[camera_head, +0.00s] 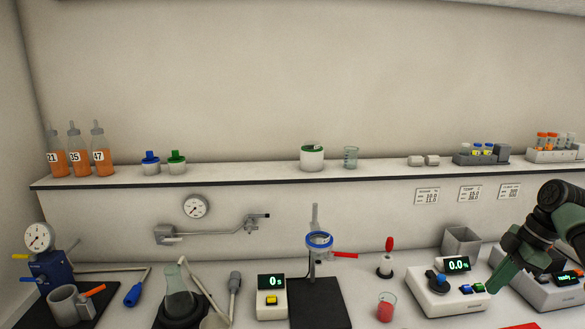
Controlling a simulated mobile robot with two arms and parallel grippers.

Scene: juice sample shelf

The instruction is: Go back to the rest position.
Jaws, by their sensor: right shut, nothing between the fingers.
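My right gripper (498,282) is at the lower right, a dark and green shape on my dark right arm. It points down and to the left. It is shut, with nothing seen in it. It appears in front of the gap between two grey instruments, one reading 0.0 (442,294) and one with a "ready" display (545,290). I cannot tell its exact height above them. My left gripper is not in view.
A wall shelf (240,174) holds orange bottles (101,158), capped jars, a beaker and tube racks. On the bench stand a flask (178,292), a timer (271,297), a ring stand (316,297), a red-filled beaker (386,308) and a grey bin (461,241).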

